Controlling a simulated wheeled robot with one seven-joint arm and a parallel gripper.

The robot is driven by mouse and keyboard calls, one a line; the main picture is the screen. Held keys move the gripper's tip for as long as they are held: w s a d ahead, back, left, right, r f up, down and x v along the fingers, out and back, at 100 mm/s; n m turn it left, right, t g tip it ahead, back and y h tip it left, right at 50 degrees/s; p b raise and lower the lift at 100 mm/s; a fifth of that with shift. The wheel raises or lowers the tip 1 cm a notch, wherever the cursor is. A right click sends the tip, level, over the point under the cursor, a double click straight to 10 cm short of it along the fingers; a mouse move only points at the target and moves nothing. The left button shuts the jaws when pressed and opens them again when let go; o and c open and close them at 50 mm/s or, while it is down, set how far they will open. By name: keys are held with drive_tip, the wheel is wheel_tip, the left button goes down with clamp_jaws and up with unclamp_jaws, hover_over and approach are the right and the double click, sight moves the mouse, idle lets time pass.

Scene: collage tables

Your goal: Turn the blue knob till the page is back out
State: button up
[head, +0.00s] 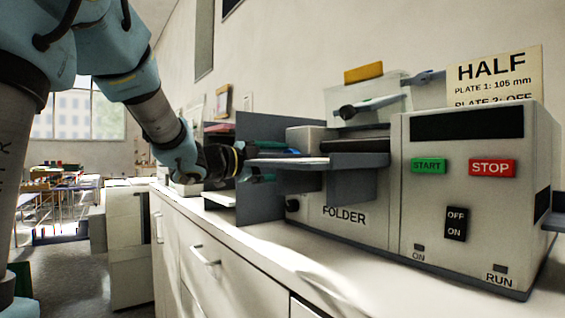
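A folding machine marked FOLDER (344,216) stands on the counter. A small patch of blue (287,152) shows just above its feed tray, close to my fingers. I cannot tell whether this is the blue knob or another part. A pale flat edge, perhaps the page (300,160), lies along the tray; how far in it sits is unclear. My gripper (266,162) is at the left end of the tray, with a teal finger (262,178) below the tray's level. The small view does not show whether the fingers hold anything.
The front panel has a green START button (429,166), a red STOP button (491,168) and a black OFF/ON switch (455,224). A dark knob (292,204) is low on the left. A HALF card (495,75) stands on top. The counter front (330,275) is clear.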

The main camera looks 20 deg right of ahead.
drive_tip(key=s+a+b, duration=0.1)
drive_tip(key=s+a, duration=0.1)
drive_tip(key=a, duration=0.8)
drive_tip(key=shift+a, duration=0.3)
